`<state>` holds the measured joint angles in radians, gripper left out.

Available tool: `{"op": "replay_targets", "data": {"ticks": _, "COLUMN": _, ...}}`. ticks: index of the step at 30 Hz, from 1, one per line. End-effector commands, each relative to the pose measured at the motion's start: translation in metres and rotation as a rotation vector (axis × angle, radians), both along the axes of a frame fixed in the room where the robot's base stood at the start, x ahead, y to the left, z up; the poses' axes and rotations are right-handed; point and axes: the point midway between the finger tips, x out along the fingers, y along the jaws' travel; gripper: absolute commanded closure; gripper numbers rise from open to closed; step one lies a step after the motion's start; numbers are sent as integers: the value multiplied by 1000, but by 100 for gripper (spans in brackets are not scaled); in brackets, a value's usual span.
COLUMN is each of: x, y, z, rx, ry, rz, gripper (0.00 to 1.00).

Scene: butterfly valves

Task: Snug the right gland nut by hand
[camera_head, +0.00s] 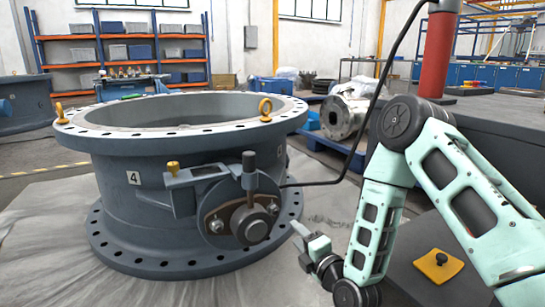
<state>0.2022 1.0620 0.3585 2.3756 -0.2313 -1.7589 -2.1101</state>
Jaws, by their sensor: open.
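A large grey valve body (130,215) with bolt-holed flanges stands upright on the floor. On its front is a brownish oval gland plate (226,210) around a dark round shaft end (251,231). A small left gland nut (216,226) shows at the plate's left end.
A dark upright handle (249,172) and a grey bracket (190,180) project beside the gland. A black cable (345,172) runs from the valve up past my arm. Yellow eyebolts (265,110) stand on the top flange.

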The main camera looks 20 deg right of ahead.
Motion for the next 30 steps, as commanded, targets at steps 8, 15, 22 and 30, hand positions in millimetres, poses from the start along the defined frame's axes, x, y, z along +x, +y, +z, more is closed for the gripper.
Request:
{"op": "replay_targets", "data": {"ticks": 8, "x": -52, "y": -11, "z": 2, "rx": 0, "ry": 6, "rz": 2, "gripper": 51}}
{"op": "replay_targets", "data": {"ticks": 15, "x": -48, "y": 7, "z": 41, "rx": 63, "ry": 90, "rz": 57, "gripper": 51}}
{"op": "replay_targets", "data": {"ticks": 22, "x": -44, "y": 26, "z": 75, "rx": 130, "ry": 200, "rz": 101, "gripper": 51}}
{"op": "replay_targets", "data": {"ticks": 30, "x": -45, "y": 47, "z": 115, "rx": 202, "ry": 336, "rz": 136, "gripper": 51}}
